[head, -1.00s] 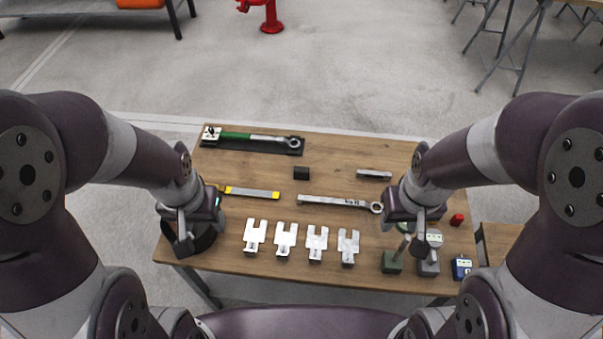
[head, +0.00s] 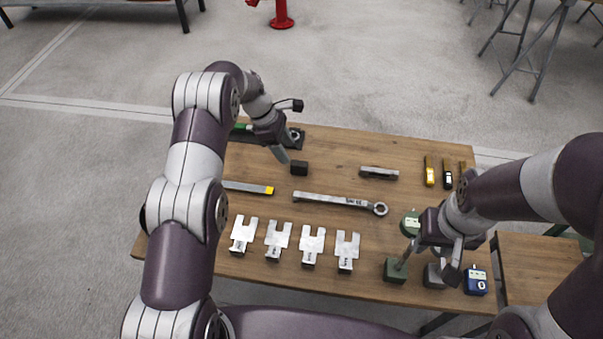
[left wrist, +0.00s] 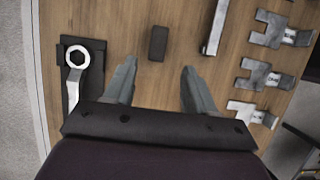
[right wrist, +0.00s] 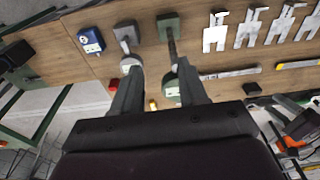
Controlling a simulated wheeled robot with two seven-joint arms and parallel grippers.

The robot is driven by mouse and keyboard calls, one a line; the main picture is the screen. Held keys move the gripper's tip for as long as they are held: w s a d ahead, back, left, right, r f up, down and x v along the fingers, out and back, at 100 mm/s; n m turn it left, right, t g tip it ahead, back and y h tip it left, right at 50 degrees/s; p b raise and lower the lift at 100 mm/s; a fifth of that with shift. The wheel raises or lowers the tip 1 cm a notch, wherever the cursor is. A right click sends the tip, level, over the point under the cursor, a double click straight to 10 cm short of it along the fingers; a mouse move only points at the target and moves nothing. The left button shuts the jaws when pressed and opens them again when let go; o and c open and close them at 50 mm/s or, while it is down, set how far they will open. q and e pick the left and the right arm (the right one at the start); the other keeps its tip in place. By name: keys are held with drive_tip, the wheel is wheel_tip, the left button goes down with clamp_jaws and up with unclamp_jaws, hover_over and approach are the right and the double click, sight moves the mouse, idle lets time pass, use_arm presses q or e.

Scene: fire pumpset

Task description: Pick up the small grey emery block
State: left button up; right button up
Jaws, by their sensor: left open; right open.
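A small dark grey block (head: 299,168), which I take for the emery block, lies on the wooden table near its far side. In the left wrist view the block (left wrist: 158,43) lies just ahead of and between my fingertips, with no contact visible. It also shows in the right wrist view (right wrist: 252,89). My left gripper (head: 283,155) is open and empty, reaching down just left of the block; its two fingers show apart in the left wrist view (left wrist: 158,70). My right gripper (head: 445,258) is open over the table's front right; its fingers are apart in the right wrist view (right wrist: 157,72).
A ratchet wrench (left wrist: 84,68) on a dark tray lies left of the block. A ring spanner (head: 340,201) and a grey bar (head: 379,172) lie nearby. Several fork-shaped plates (head: 312,246) line the front. A green-based tool (head: 395,270) and blue box (head: 475,281) stand near my right gripper.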

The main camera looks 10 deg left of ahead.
sight(299, 163)
use_arm(q)
drive_tip(key=x, duration=0.8)
drive_tip(key=shift+w+d, duration=0.25)
drive_tip(key=shift+d, duration=0.2)
clamp_jaws()
